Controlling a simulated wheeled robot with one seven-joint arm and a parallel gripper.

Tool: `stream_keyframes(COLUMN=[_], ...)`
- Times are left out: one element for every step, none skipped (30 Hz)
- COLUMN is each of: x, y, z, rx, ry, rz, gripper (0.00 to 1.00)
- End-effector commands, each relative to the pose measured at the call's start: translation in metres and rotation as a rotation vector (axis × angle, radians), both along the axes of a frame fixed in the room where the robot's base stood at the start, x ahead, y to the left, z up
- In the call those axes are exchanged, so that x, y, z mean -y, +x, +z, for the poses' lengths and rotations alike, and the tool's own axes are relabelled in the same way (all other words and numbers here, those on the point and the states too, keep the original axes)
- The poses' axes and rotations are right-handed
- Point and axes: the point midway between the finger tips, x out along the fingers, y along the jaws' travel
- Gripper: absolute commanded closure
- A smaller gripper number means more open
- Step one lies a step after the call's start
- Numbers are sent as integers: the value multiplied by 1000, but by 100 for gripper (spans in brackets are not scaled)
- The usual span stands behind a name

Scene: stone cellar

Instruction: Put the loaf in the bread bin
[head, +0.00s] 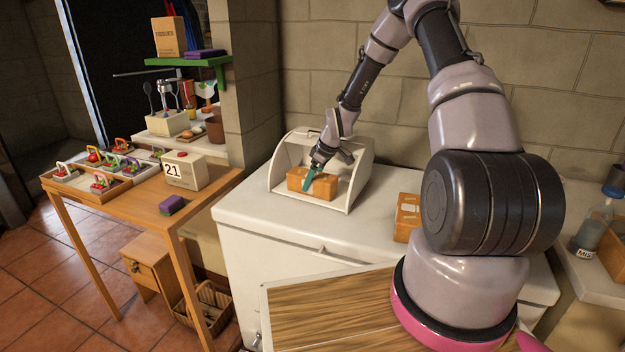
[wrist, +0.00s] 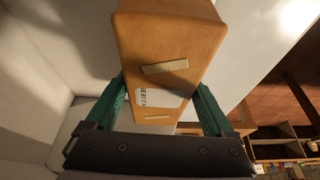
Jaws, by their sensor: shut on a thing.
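The loaf (head: 295,182) is an orange-brown block with a pale label. It is within the open front of the white bread bin (head: 359,182), between its side walls. I cannot tell whether it rests on the bin's floor. My gripper (head: 310,178) reaches down into the bin and is shut on the loaf. In the wrist view the loaf (wrist: 172,45) sits between the two green fingers (wrist: 162,105), one on each side. The loaf's far end is cut off by that view's top edge.
The bin stands on a white cabinet top (head: 250,208) against the stone wall. An orange-brown labelled block (head: 407,212) lies to the right, partly hidden by my arm. A wooden table (head: 140,205) with a calendar block (head: 185,171) stands left. Clear cabinet top lies before the bin.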

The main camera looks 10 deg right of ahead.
Motion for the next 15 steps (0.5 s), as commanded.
stream_keyframes(x=[0,0,0,0,0,0,0,0,0,0,0,0,0,0,0], y=[0,0,0,0,0,0,0,0,0,0,0,0,0,0,0], z=[-1,-2,-2,-3,-3,-4,-4,-4,-4,-4,-4,-4,-4,-4,-4], rx=[0,0,1,1,1,1,1,1,1,1,1,0,0,1,1], ry=[0,0,1,1,1,1,1,1,1,1,1,1,1,1,1], rz=[0,0,0,0,0,0,0,0,0,0,0,-1,-1,0,0], gripper=[81,81,81,81,81,81,81,81,81,81,81,81,9,0,0])
